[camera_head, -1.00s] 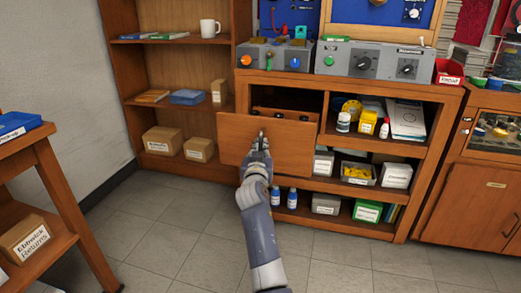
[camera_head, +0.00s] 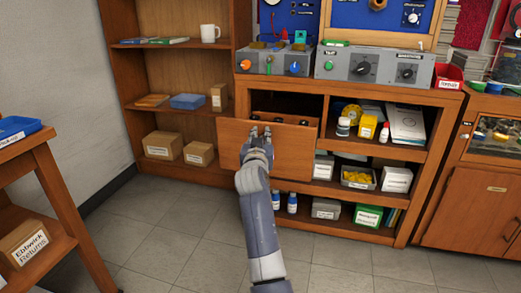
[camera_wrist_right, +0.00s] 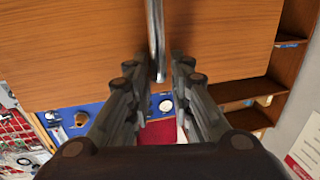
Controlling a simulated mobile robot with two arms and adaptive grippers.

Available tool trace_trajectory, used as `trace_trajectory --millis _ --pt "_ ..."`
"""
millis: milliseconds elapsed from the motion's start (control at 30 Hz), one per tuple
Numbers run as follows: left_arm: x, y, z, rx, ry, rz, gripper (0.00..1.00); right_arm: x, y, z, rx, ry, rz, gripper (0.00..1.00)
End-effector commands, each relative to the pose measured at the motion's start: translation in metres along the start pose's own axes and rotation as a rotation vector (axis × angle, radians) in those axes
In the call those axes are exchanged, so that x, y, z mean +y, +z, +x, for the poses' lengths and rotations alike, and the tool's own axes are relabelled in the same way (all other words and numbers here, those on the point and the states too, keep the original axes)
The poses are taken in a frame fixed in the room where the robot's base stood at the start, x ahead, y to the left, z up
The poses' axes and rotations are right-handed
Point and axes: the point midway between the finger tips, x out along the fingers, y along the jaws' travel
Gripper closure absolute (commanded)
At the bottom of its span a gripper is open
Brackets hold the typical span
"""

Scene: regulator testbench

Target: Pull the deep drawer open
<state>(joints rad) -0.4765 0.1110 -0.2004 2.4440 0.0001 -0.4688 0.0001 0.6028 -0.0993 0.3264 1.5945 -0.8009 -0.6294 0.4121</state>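The deep drawer (camera_head: 293,155) is a wooden drawer pulled out from the left bay of the bench cabinet. Dark items show over its front's top edge. My right gripper (camera_head: 261,131) is at the drawer front, its two fingers spread apart. In the right wrist view the metal bar handle (camera_wrist_right: 155,35) stands out from the wooden front. The open fingers of my right gripper (camera_wrist_right: 157,68) lie on either side of the handle's end, with gaps to it. In the head view the gripper hides the handle. My left gripper is not in view.
The bench cabinet (camera_head: 330,188) has open shelves with bottles and boxes right of the drawer. A bookcase (camera_head: 128,75) stands on the left, and a wooden table (camera_head: 62,195) at the near left. Floor (camera_head: 170,235) in front of the drawer is clear.

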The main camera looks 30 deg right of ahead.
Motion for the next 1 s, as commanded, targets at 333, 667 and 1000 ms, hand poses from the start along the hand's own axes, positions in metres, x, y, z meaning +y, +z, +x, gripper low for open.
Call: trace_trajectory --millis 333,667,1000 --pt "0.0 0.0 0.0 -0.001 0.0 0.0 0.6 -0.001 -0.045 -0.001 0.015 -0.003 0.002 0.8" --pt "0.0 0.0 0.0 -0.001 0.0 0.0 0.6 -0.001 -0.045 -0.001 0.014 -0.003 0.001 0.8" --pt "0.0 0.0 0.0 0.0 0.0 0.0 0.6 -0.001 -0.045 -0.001 0.013 -0.003 0.001 0.8"
